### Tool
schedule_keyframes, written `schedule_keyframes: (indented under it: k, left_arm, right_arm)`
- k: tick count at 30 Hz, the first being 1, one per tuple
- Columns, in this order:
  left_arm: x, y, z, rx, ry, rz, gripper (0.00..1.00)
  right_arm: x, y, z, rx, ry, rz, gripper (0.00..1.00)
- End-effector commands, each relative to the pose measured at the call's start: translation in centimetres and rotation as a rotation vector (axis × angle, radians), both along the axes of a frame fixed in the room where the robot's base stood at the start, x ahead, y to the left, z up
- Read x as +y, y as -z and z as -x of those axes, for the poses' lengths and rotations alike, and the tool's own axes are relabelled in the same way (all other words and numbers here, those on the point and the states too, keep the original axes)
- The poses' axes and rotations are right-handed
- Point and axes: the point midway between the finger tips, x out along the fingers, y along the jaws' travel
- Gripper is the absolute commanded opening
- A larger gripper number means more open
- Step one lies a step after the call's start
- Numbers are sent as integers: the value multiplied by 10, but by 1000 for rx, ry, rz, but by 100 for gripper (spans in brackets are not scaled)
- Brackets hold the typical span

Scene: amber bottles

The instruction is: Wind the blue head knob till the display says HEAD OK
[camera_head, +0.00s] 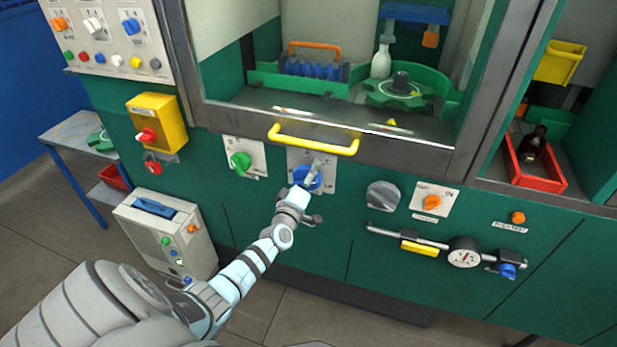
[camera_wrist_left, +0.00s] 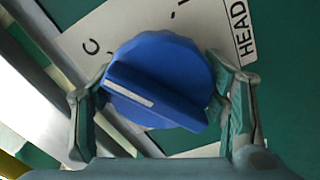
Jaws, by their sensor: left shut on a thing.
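The blue head knob (camera_head: 303,177) sits on a pale plate (camera_head: 327,187) on the green machine front, below the yellow handle. In the left wrist view the knob (camera_wrist_left: 165,85) fills the middle, with a pale pointer line slanting across its grip bar. The plate there reads HEAD at right and C at left. My left gripper (camera_wrist_left: 160,100) has one finger on each side of the knob and is shut on it. In the head view my left gripper (camera_head: 306,188) partly covers the knob. I see no readable display. My right gripper is not in view.
A green knob (camera_head: 240,161) is left of the head knob, and a grey knob (camera_head: 383,195) is right. The yellow handle (camera_head: 313,139) runs just above. A pipe with a gauge (camera_head: 464,252) is lower right. A grey box (camera_head: 168,235) stands on the floor at left.

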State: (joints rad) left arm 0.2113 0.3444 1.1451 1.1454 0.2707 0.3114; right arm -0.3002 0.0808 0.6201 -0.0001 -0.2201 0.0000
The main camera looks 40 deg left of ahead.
Motion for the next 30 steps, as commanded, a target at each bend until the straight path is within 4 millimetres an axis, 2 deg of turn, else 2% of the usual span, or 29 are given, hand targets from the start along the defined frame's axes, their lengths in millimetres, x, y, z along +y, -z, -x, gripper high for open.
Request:
schedule_keyframes:
  k: [9,10,13,24,26,30]
  left_arm:
    - [0,1,0,2,0,2,40]
    - [0,1,0,2,0,1,73]
    - [0,1,0,2,0,1,89]
    - [-1,0,3,-1,0,0,89]
    - [-3,1,9,0,1,0,89]
    - [-14,1,39,1,3,0,89]
  right_arm:
    - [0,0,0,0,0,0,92]
    - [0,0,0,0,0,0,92]
    - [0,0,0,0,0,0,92]
    - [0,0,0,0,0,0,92]
    - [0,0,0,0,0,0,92]
    - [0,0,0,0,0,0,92]
